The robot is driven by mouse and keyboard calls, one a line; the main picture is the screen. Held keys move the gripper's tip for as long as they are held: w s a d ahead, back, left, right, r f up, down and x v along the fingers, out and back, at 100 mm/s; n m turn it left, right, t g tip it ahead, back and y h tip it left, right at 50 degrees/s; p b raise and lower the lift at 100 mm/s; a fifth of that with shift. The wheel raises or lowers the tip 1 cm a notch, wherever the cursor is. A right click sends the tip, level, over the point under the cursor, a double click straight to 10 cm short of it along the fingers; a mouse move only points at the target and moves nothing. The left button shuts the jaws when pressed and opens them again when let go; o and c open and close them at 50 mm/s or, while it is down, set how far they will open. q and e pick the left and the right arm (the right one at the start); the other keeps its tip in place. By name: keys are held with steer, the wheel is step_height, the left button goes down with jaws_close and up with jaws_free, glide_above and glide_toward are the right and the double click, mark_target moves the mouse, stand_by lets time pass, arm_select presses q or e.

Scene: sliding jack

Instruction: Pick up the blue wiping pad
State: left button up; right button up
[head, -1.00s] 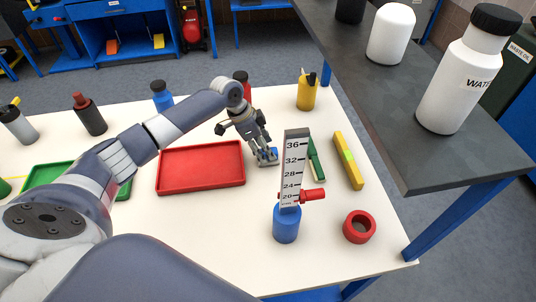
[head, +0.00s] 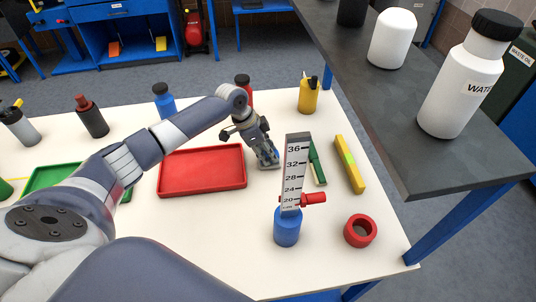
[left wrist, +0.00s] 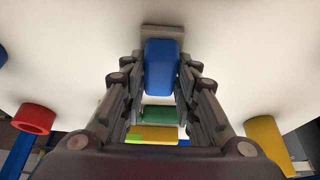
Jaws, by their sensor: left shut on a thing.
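The blue wiping pad (left wrist: 161,66) sits between the two fingers of my left gripper (left wrist: 162,85) in the left wrist view. A flat grey piece (left wrist: 162,32) shows beyond its far end. In the head view my left gripper (head: 267,158) points down at the white table, just right of the red tray, and is shut on the pad. The fingers hide most of the pad there. It is low, close to the table; I cannot tell whether it touches. My right gripper is not in view.
Close right of my left gripper lie a green-and-cream brush-like piece (head: 317,163) and a yellow level (head: 349,164). A blue-based height gauge (head: 287,227) stands in front, beside a red ring (head: 360,230). The red tray (head: 202,171) lies left. Bottles stand behind. A dark raised shelf (head: 400,130) is at right.

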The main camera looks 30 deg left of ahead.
arm_select(q)
step_height(320, 180, up, 3)
steer(key=shift+w+r+b, duration=0.1)
steer(key=shift+b, duration=0.35)
steer(key=s+d+r+b, duration=0.1)
steer(key=s+b, duration=0.1)
steer(key=s, duration=1.4)
steer(key=shift+d+r, duration=0.3)
steer(key=shift+r, duration=0.05)
steer(key=o, duration=0.4)
steer(key=shift+c, duration=1.4)
steer(key=shift+s, duration=0.1)
